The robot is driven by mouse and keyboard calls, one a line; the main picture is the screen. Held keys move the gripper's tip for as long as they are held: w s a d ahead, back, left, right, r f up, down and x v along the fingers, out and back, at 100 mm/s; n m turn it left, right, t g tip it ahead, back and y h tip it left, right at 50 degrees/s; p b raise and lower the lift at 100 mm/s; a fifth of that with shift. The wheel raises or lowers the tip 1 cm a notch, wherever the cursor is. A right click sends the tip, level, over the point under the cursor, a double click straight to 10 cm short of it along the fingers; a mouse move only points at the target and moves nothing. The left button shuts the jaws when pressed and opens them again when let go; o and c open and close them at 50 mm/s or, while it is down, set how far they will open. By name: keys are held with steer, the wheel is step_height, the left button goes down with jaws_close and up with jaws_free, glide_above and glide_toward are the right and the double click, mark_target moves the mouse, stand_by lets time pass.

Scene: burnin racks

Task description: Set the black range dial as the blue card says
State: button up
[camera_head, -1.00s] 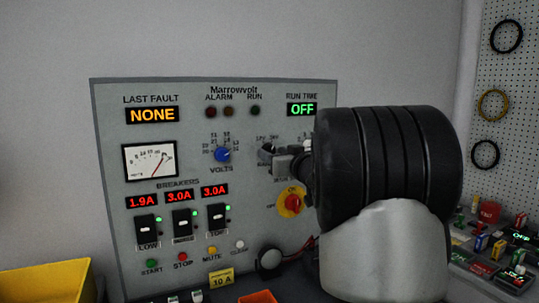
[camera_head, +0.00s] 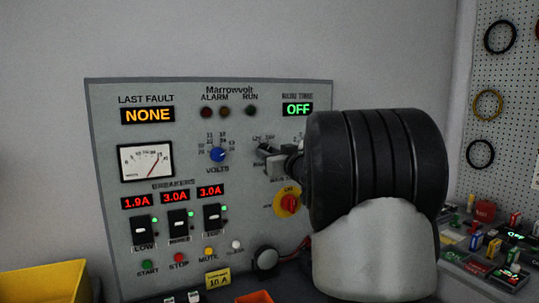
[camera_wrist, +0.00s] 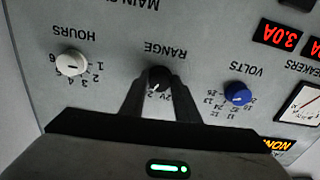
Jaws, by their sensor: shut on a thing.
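The black range dial (camera_wrist: 158,77) sits on the grey panel under the word RANGE, which shows upside down in the wrist view. My gripper (camera_wrist: 157,85) is shut on it, one dark finger on each side. A pale mark shows on the dial, but I cannot tell its exact setting; the fingers hide part of its scale. In the head view my gripper (camera_head: 272,160) is at the panel right of the blue volts dial (camera_head: 217,154), and my arm covers much of the area. I cannot make out a blue card in either view.
A white hours dial (camera_wrist: 70,64) and the volts dial flank the range dial. A red knob on yellow (camera_head: 288,203) is below my gripper. Breaker switches (camera_head: 178,222) and a yellow 10 A card (camera_head: 217,278) are lower left. A yellow bin (camera_head: 45,282) stands at far left.

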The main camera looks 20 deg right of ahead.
steer(key=n+b, duration=0.4)
steer(key=n, duration=0.7)
steer(key=shift+d+n, duration=0.1)
steer(key=shift+n, duration=0.2)
stand_by(0.5)
steer(key=o, duration=1)
steer(key=shift+o, duration=0.2)
steer(key=s, duration=1.7)
steer(key=shift+s+d+p, duration=0.2)
steer(key=shift+d+p, duration=0.05)
steer(key=shift+p, duration=0.1)
